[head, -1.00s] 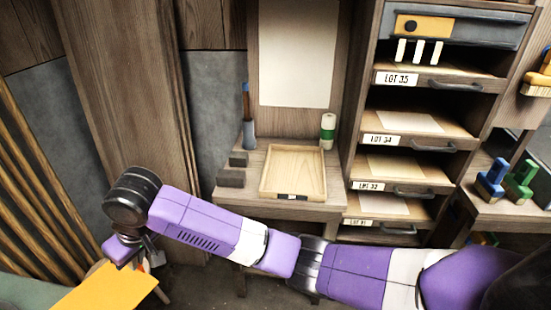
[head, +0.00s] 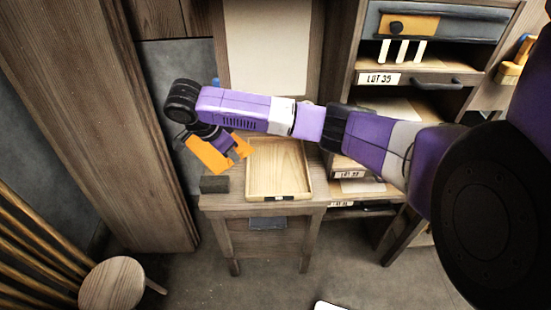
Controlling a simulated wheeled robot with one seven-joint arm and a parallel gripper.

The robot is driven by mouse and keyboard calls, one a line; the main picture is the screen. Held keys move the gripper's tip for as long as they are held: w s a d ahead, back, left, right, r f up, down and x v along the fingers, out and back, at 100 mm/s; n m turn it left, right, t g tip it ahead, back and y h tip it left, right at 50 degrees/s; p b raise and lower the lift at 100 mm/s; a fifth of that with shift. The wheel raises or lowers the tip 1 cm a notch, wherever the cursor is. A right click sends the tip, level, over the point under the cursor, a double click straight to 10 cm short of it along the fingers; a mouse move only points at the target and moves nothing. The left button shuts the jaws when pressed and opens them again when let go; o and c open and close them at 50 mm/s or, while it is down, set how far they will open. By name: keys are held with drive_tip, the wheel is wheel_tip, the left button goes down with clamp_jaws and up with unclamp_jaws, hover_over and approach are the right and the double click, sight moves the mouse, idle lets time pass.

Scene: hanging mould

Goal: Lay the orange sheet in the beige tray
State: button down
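The orange sheet (head: 206,157) is up at the end of my arm, at the left side of the workbench. It shows as two orange parts, one on each side of my gripper (head: 226,146); its full outline is not visible. My gripper appears shut on it, though the fingertips are too small to see clearly. The beige tray (head: 308,187) lies on the bench just right of the gripper, a shallow wooden tray with a low rim and a small label at its front. Its visible floor is bare. My forearm crosses above its back edge.
A dark grey block (head: 214,184) sits on the bench left of the tray, close below the sheet. A pale panel (head: 268,50) hangs behind the bench. A shelf rack with labelled slots (head: 380,78) stands right. A round stool (head: 112,284) stands bare at lower left.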

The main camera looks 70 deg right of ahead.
drive_tip(key=s+d+r+m+g+y+p, duration=0.25)
drive_tip(key=s+d+r+m, duration=0.25)
drive_tip(key=s+d+m, duration=0.3)
drive_tip(key=b, duration=0.3)
hover_over(280, 184)
drive_tip(key=w, duration=0.1)
drive_tip(key=f, duration=1.5)
drive_tip(key=shift+w+a+f, duration=0.15)
drive_tip(key=shift+w+a, duration=0.05)
drive_tip(key=shift+f, duration=2.5)
drive_tip(key=shift+f, duration=0.1)
drive_tip(key=c, duration=1.6)
unclamp_jaws()
drive_tip(key=shift+c, duration=0.2)
